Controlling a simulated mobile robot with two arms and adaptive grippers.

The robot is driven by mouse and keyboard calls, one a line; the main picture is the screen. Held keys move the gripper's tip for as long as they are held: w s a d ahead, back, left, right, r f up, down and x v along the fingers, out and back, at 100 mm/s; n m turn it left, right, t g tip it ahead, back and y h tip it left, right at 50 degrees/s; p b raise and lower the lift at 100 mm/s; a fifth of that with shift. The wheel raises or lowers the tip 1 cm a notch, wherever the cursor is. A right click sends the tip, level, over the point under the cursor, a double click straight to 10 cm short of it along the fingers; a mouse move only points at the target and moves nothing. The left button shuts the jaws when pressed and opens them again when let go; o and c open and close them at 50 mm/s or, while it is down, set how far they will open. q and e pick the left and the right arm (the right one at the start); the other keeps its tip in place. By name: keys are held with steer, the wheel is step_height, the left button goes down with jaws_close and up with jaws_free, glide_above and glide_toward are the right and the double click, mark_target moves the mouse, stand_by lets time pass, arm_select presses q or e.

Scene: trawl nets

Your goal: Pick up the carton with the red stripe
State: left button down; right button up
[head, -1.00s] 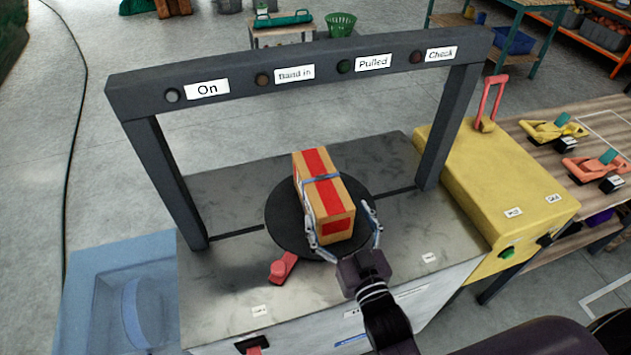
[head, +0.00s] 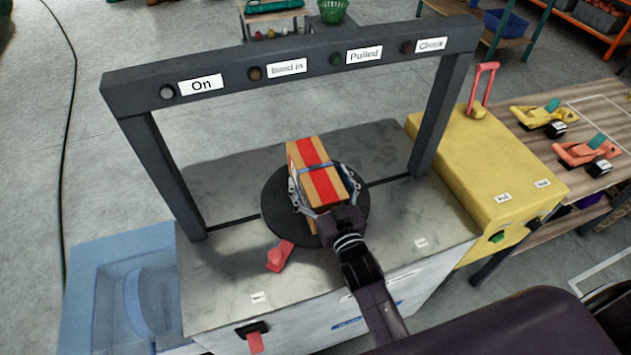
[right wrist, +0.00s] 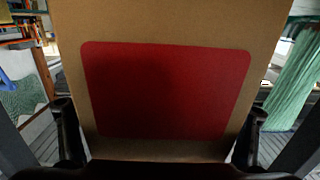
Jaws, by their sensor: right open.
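The carton (head: 318,170) is brown with a red stripe along its top and a thin blue-grey band across it. It stands on the round dark turntable (head: 277,215) under the grey arch. My right gripper (head: 322,196) is open, with its fingers on either side of the carton's near part. In the right wrist view the carton's end face with a red patch (right wrist: 165,92) fills the middle, between the two fingers. I cannot tell whether the fingers touch it. My left gripper is not in view.
The grey arch (head: 290,72) with labels such as "On" and "Pulled" spans over the turntable. A red lever (head: 278,257) lies at the turntable's near left. A yellow box (head: 480,175) stands at the right, and a blue translucent bin (head: 120,290) at the left.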

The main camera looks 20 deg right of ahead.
steer(key=c, duration=1.5)
steer(key=shift+r, duration=0.15)
steer(key=shift+r, duration=0.1)
